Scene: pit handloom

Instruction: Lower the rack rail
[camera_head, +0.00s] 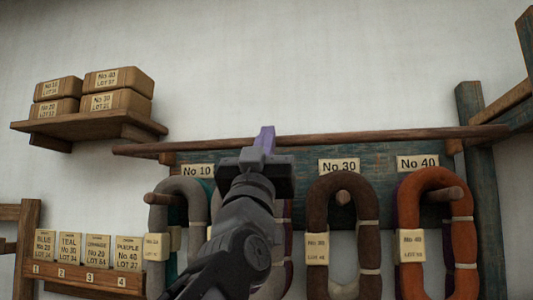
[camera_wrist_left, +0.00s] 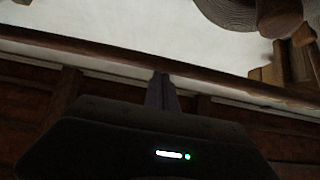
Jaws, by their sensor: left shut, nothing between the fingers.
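The rack rail (camera_head: 390,135) is a long brown wooden bar running across the top of the yarn rack, above the number labels. It also crosses the left wrist view (camera_wrist_left: 90,47) as a slanted dark bar. My left gripper (camera_head: 265,140) is shut and empty, its fingers pointing up in front of the rail and hiding a short stretch of it. In the left wrist view its fingertips (camera_wrist_left: 160,78) overlap the rail's edge. I cannot tell whether they touch it. My right gripper is not in view.
Yarn hanks hang on pegs below the rail, including a brown one (camera_head: 317,230) and an orange one (camera_head: 462,235). A shelf (camera_head: 60,125) with wrapped packets is at upper left. Labelled cards stand in a holder (camera_head: 85,279) at lower left. A post (camera_head: 470,105) stands at right.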

